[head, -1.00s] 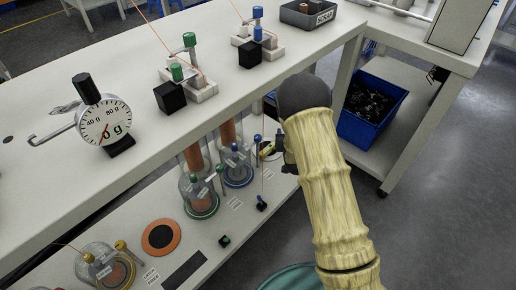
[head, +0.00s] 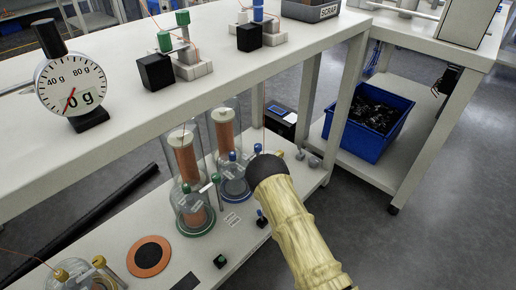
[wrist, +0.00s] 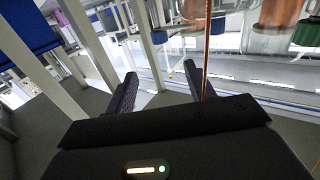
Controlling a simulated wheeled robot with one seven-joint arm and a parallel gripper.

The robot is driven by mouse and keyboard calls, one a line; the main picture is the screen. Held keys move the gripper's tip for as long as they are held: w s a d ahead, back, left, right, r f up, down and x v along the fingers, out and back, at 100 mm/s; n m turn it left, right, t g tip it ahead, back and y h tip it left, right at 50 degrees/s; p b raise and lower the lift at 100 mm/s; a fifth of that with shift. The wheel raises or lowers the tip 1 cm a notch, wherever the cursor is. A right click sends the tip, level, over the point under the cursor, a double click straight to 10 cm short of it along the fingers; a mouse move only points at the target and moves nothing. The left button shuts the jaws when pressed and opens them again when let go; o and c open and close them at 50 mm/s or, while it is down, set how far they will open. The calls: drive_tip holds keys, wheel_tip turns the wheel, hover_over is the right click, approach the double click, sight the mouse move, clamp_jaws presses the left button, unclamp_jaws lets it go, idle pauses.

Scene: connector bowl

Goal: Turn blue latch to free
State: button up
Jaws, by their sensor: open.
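The blue-based glass jar (head: 236,190) stands on the lower shelf with a copper-coloured coil inside and a blue knob (head: 232,156) at its front. Another blue-topped post (head: 258,14) stands on the upper shelf. I cannot tell which blue part is the latch. My arm reaches to the right of the blue-based jar, and its dark end hides my gripper in the head view. In the wrist view my gripper (wrist: 159,82) is open, with nothing seen between its fingers. Glass jars show beyond it at the upper right, apart from the fingers.
A green-based jar (head: 194,222) stands left of the blue one. The upper shelf (head: 215,75) overhangs them, with a dial gauge (head: 72,85) and a black block (head: 155,72). A table leg (head: 344,90) and a blue bin (head: 368,125) are to the right. A thin orange wire (wrist: 207,50) hangs near the right finger.

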sight(259, 149)
drive_tip(key=b+x, duration=0.4)
drive_tip(key=x, duration=0.4)
drive_tip(key=b+x, duration=0.4)
drive_tip(key=x, duration=0.4)
drive_tip(key=shift+w+f, duration=0.2)
drive_tip(key=shift+w+a+r, duration=0.1)
drive_tip(key=shift+w+a, duration=0.25)
drive_tip(key=shift+w, duration=0.05)
drive_tip(key=shift+d, duration=0.15)
clamp_jaws()
